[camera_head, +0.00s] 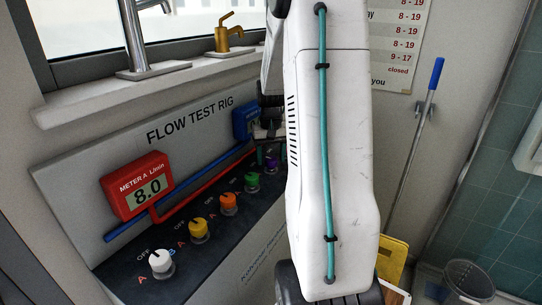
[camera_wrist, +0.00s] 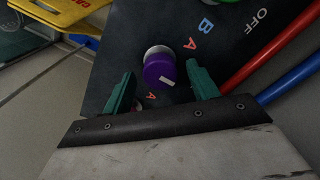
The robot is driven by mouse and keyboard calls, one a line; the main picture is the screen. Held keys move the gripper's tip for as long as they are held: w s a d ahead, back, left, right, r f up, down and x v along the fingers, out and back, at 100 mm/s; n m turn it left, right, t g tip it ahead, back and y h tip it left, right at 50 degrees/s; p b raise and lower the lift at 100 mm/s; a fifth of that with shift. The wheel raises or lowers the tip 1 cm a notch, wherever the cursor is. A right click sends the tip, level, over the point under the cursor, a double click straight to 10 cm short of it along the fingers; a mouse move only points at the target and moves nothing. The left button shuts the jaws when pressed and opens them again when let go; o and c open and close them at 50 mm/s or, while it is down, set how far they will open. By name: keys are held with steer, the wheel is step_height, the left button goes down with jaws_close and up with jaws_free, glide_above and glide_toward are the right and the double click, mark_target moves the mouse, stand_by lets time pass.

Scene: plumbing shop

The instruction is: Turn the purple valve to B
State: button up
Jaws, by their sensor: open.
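The purple valve (camera_wrist: 159,72) is a round knob with a white pointer mark on its face and a pale collar, on the dark panel (camera_wrist: 135,30). In the wrist view it sits between and just beyond my open green fingers (camera_wrist: 160,90). I cannot tell whether either finger touches it. Blue B (camera_wrist: 207,25) and red A (camera_wrist: 190,44) letters and OFF (camera_wrist: 258,20) are printed on the panel; the nearest dial's marks are partly hidden. In the head view the purple valve (camera_head: 271,163) is partly hidden by my arm.
White (camera_head: 161,261), yellow (camera_head: 199,229), orange (camera_head: 228,203) and green (camera_head: 252,181) valves line the panel. A red meter (camera_head: 136,184) reads 8.0. Red (camera_wrist: 262,62) and blue (camera_wrist: 295,78) pipes run beside the panel. A yellow item (camera_head: 393,258) and a bucket (camera_head: 468,281) stand at the right.

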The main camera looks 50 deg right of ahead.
steer(key=c, duration=1)
steer(key=shift+m, duration=0.4)
steer(key=m, duration=1.1)
steer(key=o, duration=1)
